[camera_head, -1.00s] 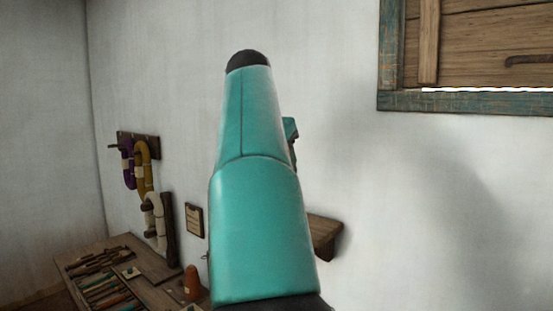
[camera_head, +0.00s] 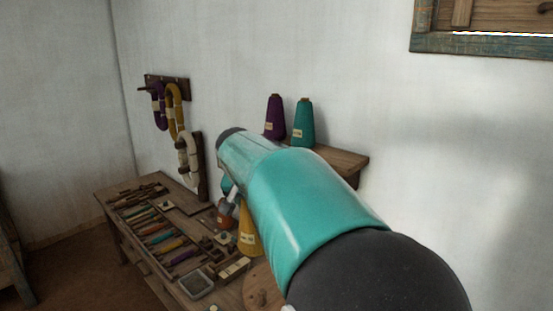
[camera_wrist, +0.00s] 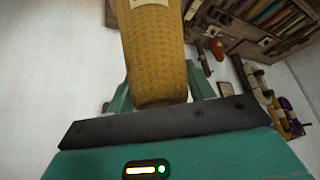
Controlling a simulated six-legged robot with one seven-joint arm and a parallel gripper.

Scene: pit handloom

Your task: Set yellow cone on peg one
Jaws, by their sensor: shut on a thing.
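The yellow cone (camera_wrist: 152,50) fills the upper middle of the wrist view, close up, between the teal fingers of my gripper (camera_wrist: 160,88), which is shut on it. In the head view a yellow cone (camera_head: 248,238) with a pale label shows just below my teal arm, above the bench; its upper part is hidden by the arm. My gripper in that view is mostly hidden behind the arm. I cannot make out peg one for certain.
A wall shelf (camera_head: 345,160) holds a purple cone (camera_head: 275,118) and a teal cone (camera_head: 304,123). Looped hanks (camera_head: 175,110) hang on the wall rack. A round wooden piece (camera_head: 262,287) stands at the bench's front.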

